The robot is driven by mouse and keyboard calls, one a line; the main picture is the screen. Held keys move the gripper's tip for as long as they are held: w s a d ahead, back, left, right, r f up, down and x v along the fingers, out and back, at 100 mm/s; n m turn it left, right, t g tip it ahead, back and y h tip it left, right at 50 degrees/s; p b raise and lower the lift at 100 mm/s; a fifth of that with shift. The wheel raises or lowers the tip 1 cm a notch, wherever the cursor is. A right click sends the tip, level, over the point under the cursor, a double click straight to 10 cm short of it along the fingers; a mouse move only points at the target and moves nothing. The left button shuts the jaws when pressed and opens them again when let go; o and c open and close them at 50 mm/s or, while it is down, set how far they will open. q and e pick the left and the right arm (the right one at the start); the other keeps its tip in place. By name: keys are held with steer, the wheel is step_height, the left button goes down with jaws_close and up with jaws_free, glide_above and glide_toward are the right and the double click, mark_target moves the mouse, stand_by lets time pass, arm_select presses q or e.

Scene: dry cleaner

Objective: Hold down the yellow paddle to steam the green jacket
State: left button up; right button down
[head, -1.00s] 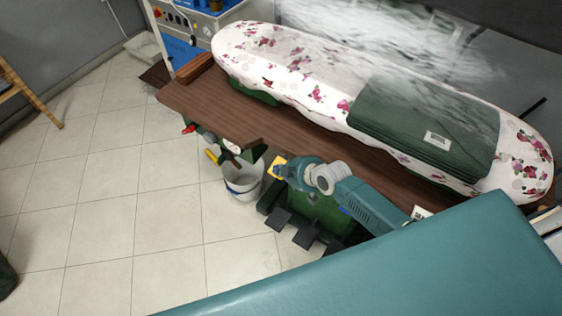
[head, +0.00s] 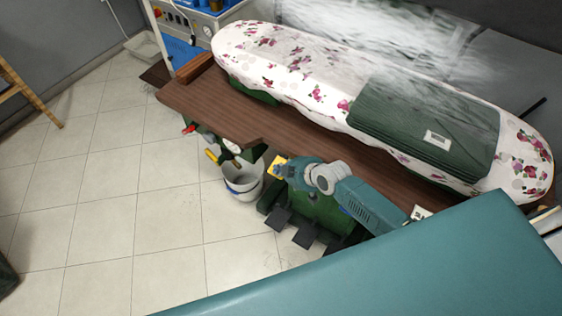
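The green jacket (head: 424,122) lies folded on the right half of a long flower-print pressing board (head: 292,65). A small white label shows on the jacket. White steam (head: 385,42) rises over the back of the board and partly veils the jacket's far edge. The yellow paddle (head: 276,168) is a small yellow patch below the board's front edge. My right gripper (head: 285,170) is at the paddle and seems to touch it. Its fingers are too small and overlapped to tell open from shut. My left gripper is out of view.
A brown wooden shelf (head: 190,99) runs under the board. Below it are a white bucket (head: 243,186), a green machine body with dark pedals (head: 305,235), and a red-and-yellow-handled valve area. A blue control unit (head: 180,52) stands at the back left.

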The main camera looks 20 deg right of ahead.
steer(key=shift+r+p, duration=0.75)
steer(key=shift+r, duration=0.2)
step_height(320, 180, up, 4)
steer(key=p, duration=0.4)
steer(key=shift+a, duration=0.15)
steer(key=b+v, duration=0.1)
steer(key=v, duration=0.9)
steer(key=shift+d+f, duration=0.2)
steer(key=shift+d, duration=0.05)
